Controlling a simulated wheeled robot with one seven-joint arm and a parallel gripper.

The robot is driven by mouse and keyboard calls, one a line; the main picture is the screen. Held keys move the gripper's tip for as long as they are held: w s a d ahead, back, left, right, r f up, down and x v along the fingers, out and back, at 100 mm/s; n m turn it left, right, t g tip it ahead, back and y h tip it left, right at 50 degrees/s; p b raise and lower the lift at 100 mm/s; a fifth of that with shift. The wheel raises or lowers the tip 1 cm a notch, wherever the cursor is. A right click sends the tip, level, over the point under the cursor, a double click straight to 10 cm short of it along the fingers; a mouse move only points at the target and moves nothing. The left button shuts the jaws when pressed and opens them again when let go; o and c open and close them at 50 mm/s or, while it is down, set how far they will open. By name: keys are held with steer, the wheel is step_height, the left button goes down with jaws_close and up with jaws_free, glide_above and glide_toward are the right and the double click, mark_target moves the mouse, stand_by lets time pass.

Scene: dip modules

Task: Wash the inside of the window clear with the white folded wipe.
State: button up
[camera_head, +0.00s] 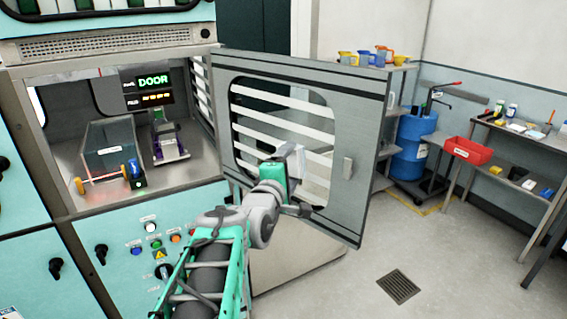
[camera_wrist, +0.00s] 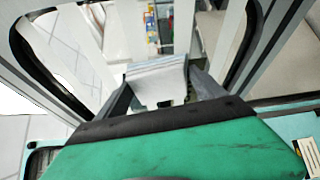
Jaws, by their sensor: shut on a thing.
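The window (camera_head: 262,117) is set in a grey door that stands open. Pale horizontal bands cross its pane; its lower right part looks paler and hazy. In the wrist view, the window's dark rounded edge (camera_wrist: 246,45) curves on both sides, with broad white bands across the glass. My gripper (camera_head: 289,168) is in front of the window's lower middle. It is shut on the white folded wipe (camera_head: 296,155), which also shows between the fingers in the wrist view (camera_wrist: 157,82). I cannot tell whether the wipe touches the glass.
The open chamber (camera_head: 105,170) at left holds a grey box (camera_head: 109,145), a small wheeled item and a lit DOOR sign (camera_head: 153,79). Buttons and knobs line the panel below. A red bin (camera_head: 469,150) sits on a bench at right. The floor around the drain (camera_head: 398,286) is clear.

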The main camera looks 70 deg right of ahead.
mark_target(305, 165)
steer(key=shift+s+a, duration=0.35)
steer(key=shift+s, duration=0.45)
steer(key=shift+s+a, duration=0.3)
steer(key=shift+s, duration=0.45)
steer(key=shift+f, duration=0.1)
steer(key=shift+b, duration=0.3)
steer(key=shift+w+d+b, duration=0.25)
steer(key=shift+w+b, duration=0.1)
steer(key=shift+w, duration=0.25)
steer(key=shift+w+d+b, duration=0.25)
steer(key=shift+w+b, duration=0.1)
steer(key=shift+w, duration=0.25)
steer(key=shift+w+d+b, duration=0.3)
steer(key=shift+w+d, duration=0.05)
steer(key=shift+w, duration=0.3)
steer(key=shift+w+d+b, duration=0.25)
steer(key=shift+w+d, duration=0.05)
steer(key=shift+w, duration=0.4)
steer(key=shift+w+d+b, duration=0.3)
steer(key=shift+w+d, duration=0.05)
steer(key=shift+w, duration=0.3)
